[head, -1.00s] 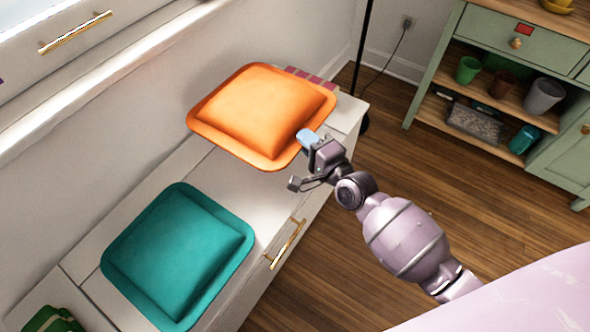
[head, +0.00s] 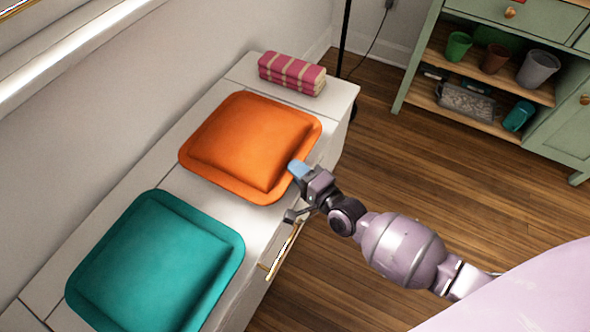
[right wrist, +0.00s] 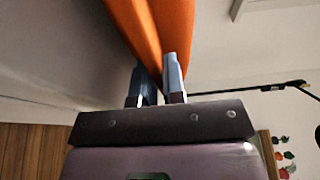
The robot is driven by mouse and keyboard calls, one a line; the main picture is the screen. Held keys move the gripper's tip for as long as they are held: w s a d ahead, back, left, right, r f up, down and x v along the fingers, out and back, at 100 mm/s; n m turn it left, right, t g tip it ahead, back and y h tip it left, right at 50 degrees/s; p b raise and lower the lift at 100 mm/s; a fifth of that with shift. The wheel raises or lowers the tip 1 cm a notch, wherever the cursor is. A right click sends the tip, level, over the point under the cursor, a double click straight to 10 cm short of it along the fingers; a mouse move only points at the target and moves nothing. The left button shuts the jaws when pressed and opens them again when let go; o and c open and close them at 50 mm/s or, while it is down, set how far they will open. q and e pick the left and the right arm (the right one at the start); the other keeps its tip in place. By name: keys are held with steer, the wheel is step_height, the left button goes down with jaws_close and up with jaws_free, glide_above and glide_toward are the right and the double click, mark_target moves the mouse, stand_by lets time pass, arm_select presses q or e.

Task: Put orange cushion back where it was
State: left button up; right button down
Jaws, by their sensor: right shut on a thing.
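The orange cushion (head: 245,143) lies flat, or nearly so, over the white bench (head: 262,226), between the teal cushion and a pink striped bundle. I cannot tell whether it touches the bench top all over. My right gripper (head: 296,168) is shut on the cushion's near right edge. In the right wrist view the two fingers (right wrist: 160,82) pinch the orange cushion's edge (right wrist: 165,35). The teal cushion (head: 155,262) lies on the bench at the lower left. My left gripper is not in view.
The pink striped bundle (head: 292,73) sits at the bench's far end. A gold handle (head: 286,250) is on the bench front. A green shelf unit (head: 480,60) with pots stands at the upper right. The wooden floor (head: 400,150) between is clear.

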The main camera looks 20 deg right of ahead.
stand_by(0.3)
steer(key=shift+f, duration=0.2)
steer(key=c, duration=1.7)
jaws_free()
steer(key=shift+f, duration=0.15)
steer(key=o, duration=0.5)
steer(key=shift+r, duration=0.25)
steer(key=shift+s+r, duration=0.1)
steer(key=shift+s, duration=0.05)
arm_select(q)
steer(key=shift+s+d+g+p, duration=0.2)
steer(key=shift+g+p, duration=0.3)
steer(key=shift+p, duration=0.7)
arm_select(e)
steer(key=v, duration=1.1)
steer(key=shift+s, duration=0.35)
